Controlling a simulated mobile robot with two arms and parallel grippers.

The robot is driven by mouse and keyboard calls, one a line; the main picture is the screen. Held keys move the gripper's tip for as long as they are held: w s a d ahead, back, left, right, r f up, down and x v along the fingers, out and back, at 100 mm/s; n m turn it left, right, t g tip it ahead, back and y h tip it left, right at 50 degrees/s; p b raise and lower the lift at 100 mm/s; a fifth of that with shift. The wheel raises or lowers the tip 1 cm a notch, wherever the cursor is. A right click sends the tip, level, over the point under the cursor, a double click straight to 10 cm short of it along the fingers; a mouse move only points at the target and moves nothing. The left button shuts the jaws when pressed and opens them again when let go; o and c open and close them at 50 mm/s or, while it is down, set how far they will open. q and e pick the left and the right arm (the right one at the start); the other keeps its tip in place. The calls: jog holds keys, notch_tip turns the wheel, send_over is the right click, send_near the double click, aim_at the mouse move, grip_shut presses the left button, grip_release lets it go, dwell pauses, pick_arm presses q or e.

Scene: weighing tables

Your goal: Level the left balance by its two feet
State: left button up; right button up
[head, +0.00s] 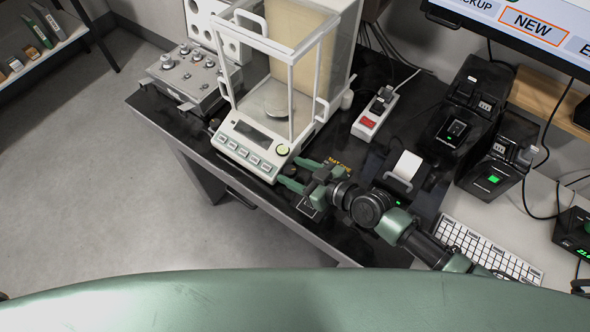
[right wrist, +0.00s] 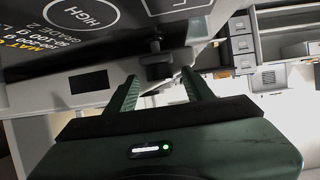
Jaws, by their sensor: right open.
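The left balance (head: 238,157) is a white and grey unit with a clear draft shield, a round pan (head: 276,100) and a row of green keys. It stands at the table's front edge. My right gripper (head: 298,173) is open at the balance's front right corner. In the right wrist view, a dark knob-like foot (right wrist: 157,66) shows between and just beyond the fingertips (right wrist: 159,79). I cannot tell whether the fingers touch it. The other foot is not clearly seen, and no level bubble can be read. My left gripper is out of view.
A case of weights (head: 185,82) stands left of the balance. A power strip (head: 375,115), a small printer (head: 405,170) and dark devices (head: 455,130) stand to the right. A keyboard (head: 490,250) lies near my right arm. The floor (head: 90,190) at left is clear.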

jog(key=b+v, duration=0.1)
jog(key=v, duration=0.6)
jog(key=shift+s+d+r, duration=0.15)
jog(key=shift+s+d, duration=0.05)
jog(key=shift+d, duration=0.05)
